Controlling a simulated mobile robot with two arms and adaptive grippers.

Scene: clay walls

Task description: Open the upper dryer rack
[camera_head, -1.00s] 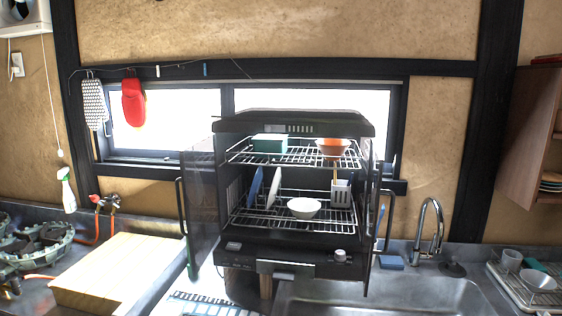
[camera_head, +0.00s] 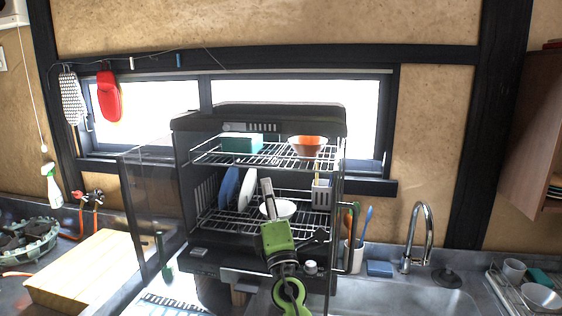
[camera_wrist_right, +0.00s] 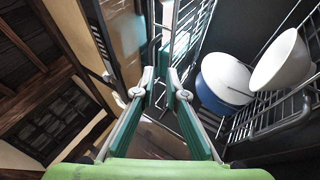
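The dryer (camera_head: 258,122) is a dark cabinet with its doors swung open. Its upper rack (camera_head: 205,156) is a wire shelf holding a teal box (camera_head: 242,143) and an orange bowl (camera_head: 308,145). My right gripper (camera_head: 266,186), with a green body, is in front of the lower rack (camera_head: 225,222), below the upper rack, fingers pointing up. In the right wrist view, its fingers (camera_wrist_right: 160,78) are apart with nothing visibly held, and the upper rack's wires (camera_wrist_right: 194,28) are just beyond the tips. Contact cannot be told. My left gripper is not in view.
The lower rack holds plates (camera_head: 229,187) and a white bowl (camera_head: 277,209). The left door (camera_head: 146,210) sticks out toward me. A utensil cup (camera_head: 354,258) and faucet (camera_head: 423,235) stand at right. A wooden board (camera_head: 85,270) lies at left.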

